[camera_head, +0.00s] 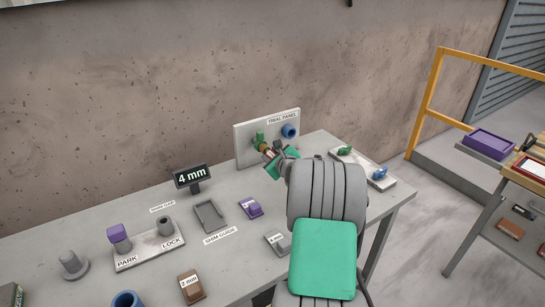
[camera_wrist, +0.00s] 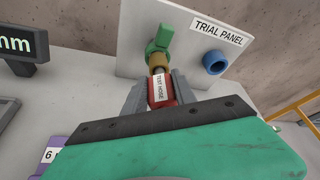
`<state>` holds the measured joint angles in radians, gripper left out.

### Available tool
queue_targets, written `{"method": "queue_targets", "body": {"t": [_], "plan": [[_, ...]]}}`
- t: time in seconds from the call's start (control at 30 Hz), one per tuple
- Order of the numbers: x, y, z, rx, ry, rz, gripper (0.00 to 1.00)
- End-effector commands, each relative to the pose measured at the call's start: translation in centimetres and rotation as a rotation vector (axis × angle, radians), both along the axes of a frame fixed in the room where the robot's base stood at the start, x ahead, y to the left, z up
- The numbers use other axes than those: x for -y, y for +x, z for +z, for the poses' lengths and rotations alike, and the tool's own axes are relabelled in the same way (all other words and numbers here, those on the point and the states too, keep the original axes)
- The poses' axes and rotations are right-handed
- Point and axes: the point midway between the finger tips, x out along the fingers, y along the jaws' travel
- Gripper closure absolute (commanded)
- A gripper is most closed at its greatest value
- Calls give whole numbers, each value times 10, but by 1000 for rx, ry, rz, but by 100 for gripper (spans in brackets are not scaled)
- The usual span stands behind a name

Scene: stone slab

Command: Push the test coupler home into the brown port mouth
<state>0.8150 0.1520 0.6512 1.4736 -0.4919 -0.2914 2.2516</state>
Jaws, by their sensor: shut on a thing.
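The test coupler is a red body with a white "TEST HOSE" label (camera_wrist: 159,90) and a short metal nose. My gripper (camera_wrist: 160,84) is shut on it, with a grey finger on each side. The brown port mouth (camera_wrist: 160,61) is on the white trial panel (camera_wrist: 130,45), below a green lever (camera_wrist: 162,38). The coupler's nose is in line with the port mouth and meets it or nearly so; I cannot tell how deep it sits. In the head view, my gripper (camera_head: 273,157) is close to the brown port (camera_head: 262,146), and the coupler is mostly hidden.
A blue port (camera_wrist: 215,62) is to the right on the panel. A "4 mm" sign (camera_head: 190,177), a park/lock block (camera_head: 150,250) and a shim guide (camera_head: 209,215) stand left on the grey table. A tray with green and blue pieces (camera_head: 375,180) lies right of my arm.

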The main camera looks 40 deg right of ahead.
Motion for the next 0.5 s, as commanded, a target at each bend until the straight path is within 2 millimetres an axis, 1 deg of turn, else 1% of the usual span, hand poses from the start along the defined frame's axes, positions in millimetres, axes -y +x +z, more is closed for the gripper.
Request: {"method": "queue_targets", "body": {"t": [0.5], "plan": [[1,13,1,2,0,1,100]]}}
